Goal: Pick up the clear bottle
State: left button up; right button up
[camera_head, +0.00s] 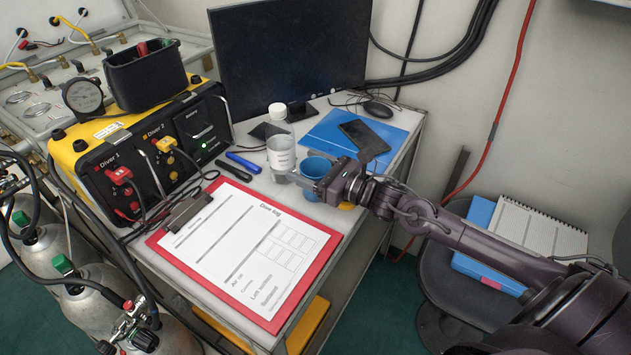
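The clear bottle (281,154) stands upright on the white table, with a white label around it. A white cap (277,111) shows just above it and looks like its top, though the see-through part between is hard to make out. My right gripper (302,167) reaches in from the right, just right of the bottle. I cannot tell whether the fingers touch the bottle or the cup. My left gripper is not in view.
A red clipboard (332,243) with a dive log lies in front. Blue and black markers (243,162) lie left of the bottle, beside the yellow air panel (75,150). Behind are a blue folder (328,130), a phone (364,138) and a monitor (290,55).

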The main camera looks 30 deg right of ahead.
jog(key=c, duration=0.6)
jog(key=shift+r, duration=0.25)
notch_tip(320, 180, up, 20)
jog(key=shift+f+b, duration=0.25)
jog(key=shift+b, duration=0.6)
